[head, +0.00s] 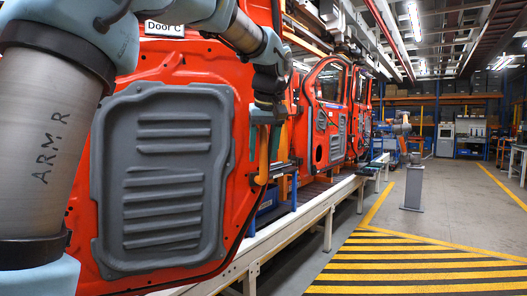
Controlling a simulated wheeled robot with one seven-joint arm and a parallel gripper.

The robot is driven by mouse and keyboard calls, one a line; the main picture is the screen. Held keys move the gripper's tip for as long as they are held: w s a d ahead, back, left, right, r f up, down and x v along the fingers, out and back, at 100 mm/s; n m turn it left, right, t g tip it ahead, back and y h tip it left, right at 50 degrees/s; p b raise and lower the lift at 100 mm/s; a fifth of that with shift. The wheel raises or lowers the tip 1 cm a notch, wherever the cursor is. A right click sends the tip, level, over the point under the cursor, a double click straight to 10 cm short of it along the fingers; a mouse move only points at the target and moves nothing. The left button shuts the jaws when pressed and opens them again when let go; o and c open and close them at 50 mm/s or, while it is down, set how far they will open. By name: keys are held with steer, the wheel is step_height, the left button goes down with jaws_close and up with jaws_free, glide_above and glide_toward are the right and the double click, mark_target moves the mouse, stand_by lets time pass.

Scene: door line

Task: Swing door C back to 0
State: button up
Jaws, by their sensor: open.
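Door C (225,62) is a large red door panel with a grey ribbed insert (168,180). It hangs close in front, filling the left half of the head view. A white label (164,29) reading "Door C" is at its top. My arm crosses the upper left and hides part of the door. My gripper (266,172) is open at the door's right edge, pointing down. I cannot tell whether its fingers touch the door or straddle its edge. The door's hinge and exact angle are not clear.
More red doors (331,88) hang along the line behind. A white rail (290,222) runs below them on legs. A grey post (412,187) stands on the floor to the right. Yellow and black floor stripes (420,268) mark the front right, where the floor is clear.

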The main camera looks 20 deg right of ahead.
steer(key=shift+c, duration=0.2)
jaws_close()
stand_by(1.1)
